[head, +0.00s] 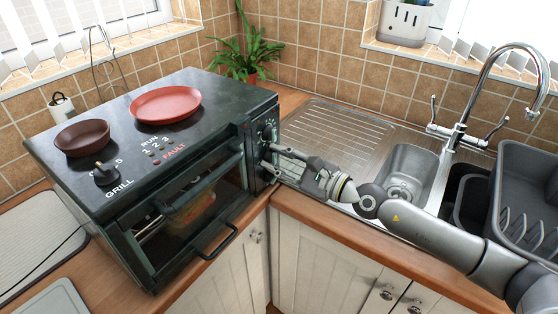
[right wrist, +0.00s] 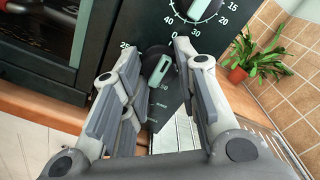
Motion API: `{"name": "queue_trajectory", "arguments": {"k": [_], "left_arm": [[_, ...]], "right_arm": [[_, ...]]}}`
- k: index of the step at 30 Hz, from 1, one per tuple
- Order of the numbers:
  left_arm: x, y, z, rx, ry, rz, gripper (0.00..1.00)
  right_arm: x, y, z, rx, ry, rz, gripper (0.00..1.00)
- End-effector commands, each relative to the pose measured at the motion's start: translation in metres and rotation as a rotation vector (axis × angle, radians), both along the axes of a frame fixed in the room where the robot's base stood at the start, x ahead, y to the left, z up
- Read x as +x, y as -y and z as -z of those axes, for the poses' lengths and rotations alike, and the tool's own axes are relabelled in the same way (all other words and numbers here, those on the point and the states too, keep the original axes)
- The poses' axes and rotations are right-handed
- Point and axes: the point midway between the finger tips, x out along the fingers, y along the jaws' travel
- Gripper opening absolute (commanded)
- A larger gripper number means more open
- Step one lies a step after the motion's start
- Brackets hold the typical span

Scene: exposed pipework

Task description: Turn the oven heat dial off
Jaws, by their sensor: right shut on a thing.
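The dark toaster oven (head: 190,170) stands on the counter at the left in the head view. The lower dial (right wrist: 160,72), with a pale green grip bar and numbers around it such as 25, is on its control panel; I take it for the heat dial. My right gripper (head: 270,158) reaches the panel from the right. In the right wrist view its two fingers (right wrist: 157,50) stand on either side of the dial, shut on it. The fingers hide part of the dial's scale. My left gripper is not in view.
A numbered dial (right wrist: 198,8) sits just above on the panel. A brown bowl (head: 82,137) and a red plate (head: 166,104) sit on the oven top. A sink (head: 408,168) and tap (head: 470,110) lie to the right.

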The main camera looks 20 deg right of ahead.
Motion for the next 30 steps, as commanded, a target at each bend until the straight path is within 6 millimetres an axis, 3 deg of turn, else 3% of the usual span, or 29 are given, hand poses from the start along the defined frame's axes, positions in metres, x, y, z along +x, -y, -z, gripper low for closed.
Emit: {"name": "queue_trajectory", "arguments": {"k": [11,12,16,30], "left_arm": [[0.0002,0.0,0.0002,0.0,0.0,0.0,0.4],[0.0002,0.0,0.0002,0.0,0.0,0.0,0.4],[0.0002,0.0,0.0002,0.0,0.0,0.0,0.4],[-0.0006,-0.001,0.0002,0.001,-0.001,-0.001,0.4]], "right_arm": [[-0.0007,-0.0002,0.0029,-0.008,-0.002,-0.002,0.05],[-0.0007,-0.0002,0.0029,-0.008,-0.002,-0.002,0.32],[-0.0005,-0.0002,0.0022,-0.007,-0.001,-0.001,0.49],[-0.0043,0.0035,0.0016,-0.004,-0.002,0.0,0.5]]}}
